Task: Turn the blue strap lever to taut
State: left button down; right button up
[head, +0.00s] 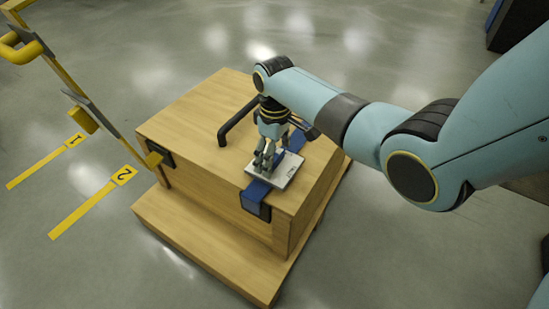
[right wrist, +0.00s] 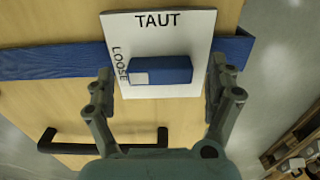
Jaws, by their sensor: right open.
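The blue strap lever (right wrist: 165,70) is a short bar on a white plate (right wrist: 140,35) marked TAUT at the top and LOOSE at the left in the right wrist view. Its pale end points left, at the LOOSE mark. The plate (head: 290,171) sits on the blue strap (right wrist: 50,62) across the wooden crate's top; the lever is mostly hidden by my gripper in the head view. My right gripper (head: 265,162) is open over the plate. Its two fingers (right wrist: 160,78) stand apart, beyond the lever's left and right ends. My left gripper is not in view.
The wooden crate (head: 190,105) has a black handle (head: 235,120) beside the plate. A yellow frame (head: 120,135) stands at the crate's left. Yellow floor strips marked 1 (head: 45,160) and 2 (head: 90,205) lie farther left. The grey floor around is mostly clear.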

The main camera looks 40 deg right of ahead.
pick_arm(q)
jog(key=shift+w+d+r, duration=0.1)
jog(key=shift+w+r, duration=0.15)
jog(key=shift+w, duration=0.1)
pick_arm(e)
jog(key=shift+f, duration=0.25)
jog(key=c, duration=1.2)
